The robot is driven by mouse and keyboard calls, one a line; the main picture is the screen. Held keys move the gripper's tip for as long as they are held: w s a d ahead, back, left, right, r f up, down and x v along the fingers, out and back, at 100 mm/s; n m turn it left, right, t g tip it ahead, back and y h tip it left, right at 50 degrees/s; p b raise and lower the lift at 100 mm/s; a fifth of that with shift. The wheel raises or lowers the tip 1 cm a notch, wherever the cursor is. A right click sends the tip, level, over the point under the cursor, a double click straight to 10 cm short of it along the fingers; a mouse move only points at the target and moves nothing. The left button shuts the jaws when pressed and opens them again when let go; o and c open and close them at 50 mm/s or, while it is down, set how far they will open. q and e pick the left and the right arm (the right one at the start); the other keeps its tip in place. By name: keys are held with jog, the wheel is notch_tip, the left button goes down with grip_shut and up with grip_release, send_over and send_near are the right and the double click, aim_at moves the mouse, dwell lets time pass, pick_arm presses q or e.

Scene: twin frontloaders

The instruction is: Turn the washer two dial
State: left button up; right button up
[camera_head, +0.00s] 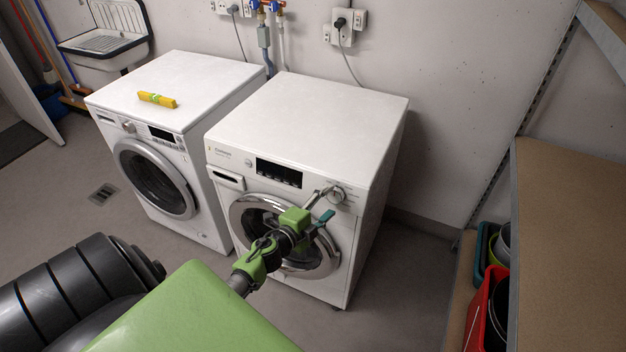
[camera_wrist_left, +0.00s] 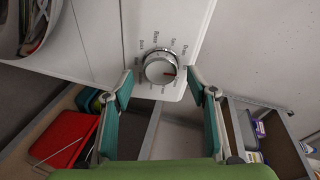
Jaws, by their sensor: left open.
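The right-hand washer (camera_head: 320,120) is white with a round chrome door and a dark display. Its silver dial (camera_head: 337,195) is at the right end of the front panel. In the left wrist view the dial (camera_wrist_left: 160,68) has printed labels around it and a red mark on its right side. My left gripper (camera_head: 322,205) is open in front of the panel beside the dial. In the wrist view its teal fingertips (camera_wrist_left: 160,85) stand apart on either side, with the dial showing between and beyond them. Contact cannot be told. My right gripper is out of view.
A brown shelf (camera_head: 570,230) with a red bin (camera_head: 486,310) is at the right. Floor (camera_head: 395,260) is clear between washer and shelf.

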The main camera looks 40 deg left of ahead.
pick_arm(q)
jog(key=s+r, duration=0.2)
jog(key=s, duration=0.8)
jog(key=shift+d, duration=0.2)
jog(key=s+d+f+n+g, duration=0.2)
jog(key=s+f, duration=0.2)
jog(key=f, duration=0.5)
jog(key=s+d+f+n+g, duration=0.1)
jog(key=s+f+n+g, duration=0.15)
jog(key=s+f, duration=0.45)
jog(key=s+d+f+n+g, duration=0.2)
jog(key=f+n, duration=0.1)
jog(key=f, duration=0.9)
jog(key=s+d+f+n+g, duration=0.1)
jog(key=s+d+f+g, duration=0.1)
jog(key=s+f, duration=0.3)
jog(key=s+d+f+n+g, duration=0.2)
jog(key=s+d+f+g, duration=0.1)
jog(key=s, duration=1)
jog(key=s+d+f+n+g, duration=0.2)
jog(key=s+d+f+g, duration=0.1)
jog(key=s+f, duration=0.4)
jog(key=shift+s+d+f+h, duration=0.35)
jog(key=shift+s+d, duration=0.35)
jog(key=shift+s, duration=0.3)
